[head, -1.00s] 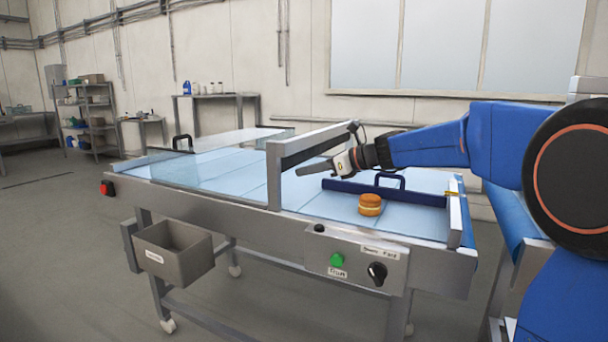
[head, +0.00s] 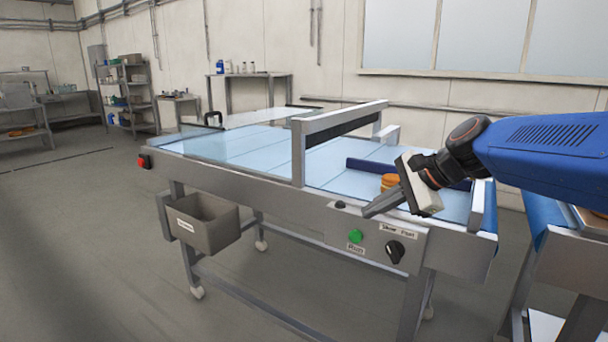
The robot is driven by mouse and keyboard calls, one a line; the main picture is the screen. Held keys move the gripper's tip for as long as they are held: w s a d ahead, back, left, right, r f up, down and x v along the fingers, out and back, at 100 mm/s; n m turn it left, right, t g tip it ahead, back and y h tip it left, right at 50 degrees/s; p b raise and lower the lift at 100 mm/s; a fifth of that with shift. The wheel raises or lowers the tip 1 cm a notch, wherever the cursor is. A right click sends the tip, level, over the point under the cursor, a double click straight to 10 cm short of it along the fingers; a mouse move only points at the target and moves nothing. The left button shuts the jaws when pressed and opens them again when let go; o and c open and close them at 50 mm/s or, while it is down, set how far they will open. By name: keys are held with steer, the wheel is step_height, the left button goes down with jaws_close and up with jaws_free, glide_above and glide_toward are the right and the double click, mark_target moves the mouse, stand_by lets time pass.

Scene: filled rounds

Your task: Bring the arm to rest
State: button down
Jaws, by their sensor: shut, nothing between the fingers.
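My blue arm (head: 560,150) reaches in from the right edge of the head view. My gripper (head: 368,213) is at its end, shut and empty, pointing left and slightly down. It shows in front of the conveyor's near side rail, above the control panel. A round orange-brown filled bun (head: 389,181) sits on the light blue belt behind the gripper, partly hidden by it. A dark blue bar (head: 358,165) lies across the belt behind the bun, also partly hidden by my wrist.
The conveyor (head: 262,190) carries a grey arch (head: 298,155) over its belt and a clear cover at left. Its front has a green button (head: 355,236) and a black knob (head: 394,251). A grey bin (head: 205,229) hangs at its left. Open floor lies left.

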steer(key=s+d+f+n+h, duration=0.2)
steer(key=s+d+f+n, duration=0.2)
steer(key=s, duration=0.4)
steer(key=s+d+f+n+h, duration=0.3)
steer(key=s+d+f+n, duration=0.1)
steer(key=s+f+n, duration=0.2)
steer(key=s+d+f+n+h, duration=0.2)
steer(key=s+d+f+n, duration=0.2)
steer(key=s+f, duration=0.3)
steer(key=s, duration=0.3)
steer(key=shift+d+n+g, duration=0.35)
steer(key=shift+n+g, duration=0.05)
